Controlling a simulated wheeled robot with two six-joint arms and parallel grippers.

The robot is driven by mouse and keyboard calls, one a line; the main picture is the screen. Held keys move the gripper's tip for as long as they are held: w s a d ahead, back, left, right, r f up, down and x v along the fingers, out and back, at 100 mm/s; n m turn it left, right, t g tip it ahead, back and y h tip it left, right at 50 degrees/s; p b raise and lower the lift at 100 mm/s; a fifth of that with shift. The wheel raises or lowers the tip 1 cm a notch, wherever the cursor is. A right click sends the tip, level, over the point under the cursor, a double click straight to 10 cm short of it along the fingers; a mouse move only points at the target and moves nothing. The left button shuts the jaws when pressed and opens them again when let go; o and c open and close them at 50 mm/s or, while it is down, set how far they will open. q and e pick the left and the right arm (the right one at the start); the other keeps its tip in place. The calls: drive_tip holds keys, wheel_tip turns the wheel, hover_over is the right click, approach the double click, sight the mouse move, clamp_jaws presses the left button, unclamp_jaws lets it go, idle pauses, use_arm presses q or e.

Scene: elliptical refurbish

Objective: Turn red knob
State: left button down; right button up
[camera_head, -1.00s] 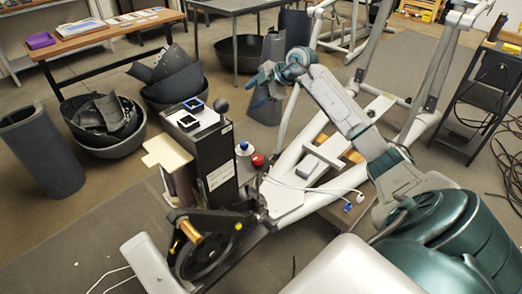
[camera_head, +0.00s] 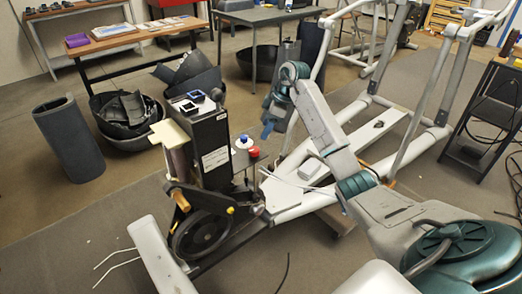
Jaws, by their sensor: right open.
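My left gripper is out of view.
The elliptical's white frame (camera_head: 305,201) and flywheel (camera_head: 200,235) fill the middle. Dark bins with curved covers (camera_head: 126,110) and an upright dark tube (camera_head: 68,140) stand left. A wooden bench (camera_head: 130,38) is behind. Cables lie near the frame.

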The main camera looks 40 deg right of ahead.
sight(254, 149)
drive_tip(key=x, duration=1)
drive_tip(key=shift+b, duration=0.3)
drive_tip(key=c, duration=1)
